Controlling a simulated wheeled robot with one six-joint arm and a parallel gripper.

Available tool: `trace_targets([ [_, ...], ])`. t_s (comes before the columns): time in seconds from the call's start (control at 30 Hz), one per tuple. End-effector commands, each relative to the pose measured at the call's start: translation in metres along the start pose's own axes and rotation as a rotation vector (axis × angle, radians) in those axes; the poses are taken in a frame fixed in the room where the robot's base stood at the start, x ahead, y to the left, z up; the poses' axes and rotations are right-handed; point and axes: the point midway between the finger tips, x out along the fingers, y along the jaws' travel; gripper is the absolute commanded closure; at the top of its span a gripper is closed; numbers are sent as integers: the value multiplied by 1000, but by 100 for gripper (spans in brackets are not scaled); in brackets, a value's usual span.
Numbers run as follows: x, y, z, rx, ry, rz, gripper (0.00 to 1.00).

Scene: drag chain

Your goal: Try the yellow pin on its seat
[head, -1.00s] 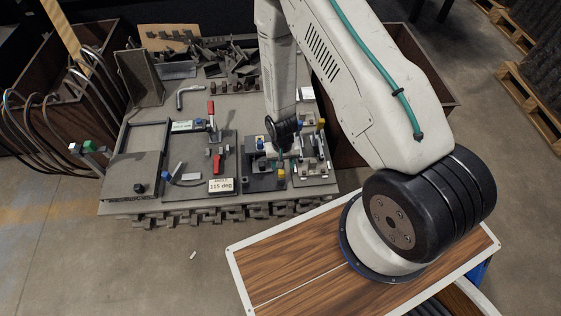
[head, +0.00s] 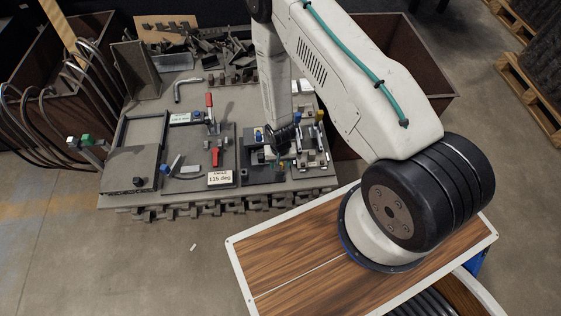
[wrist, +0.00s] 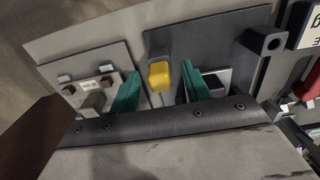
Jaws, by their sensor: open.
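The yellow pin (wrist: 159,76) shows in the wrist view as a rounded yellow block at a grey block on a dark plate. My gripper (wrist: 158,88) is open, with one green fingertip on each side of the pin. A gap shows between the pin and each fingertip. In the head view my gripper (head: 282,154) is low over the dark fixture plate (head: 250,172), and my wrist hides much of that spot. I cannot tell which part is the pin's seat.
A red-handled clamp (head: 210,112) stands left of my gripper. An angle card (head: 220,178) lies at the front. Another fixture plate (head: 313,150) with a yellow piece (head: 319,116) is close on the right. Scrap parts (head: 240,55) crowd the table's back.

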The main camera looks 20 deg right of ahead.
Motion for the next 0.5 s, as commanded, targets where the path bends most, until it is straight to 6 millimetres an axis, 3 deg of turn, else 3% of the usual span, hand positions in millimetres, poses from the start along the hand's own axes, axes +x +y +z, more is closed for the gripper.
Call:
trace_targets([
  [0.07,0,0,0,0,0,0,53],
  [0.23,0,0,0,0,0,0,100],
  [0.5,-4,0,0,0,0,0,100],
])
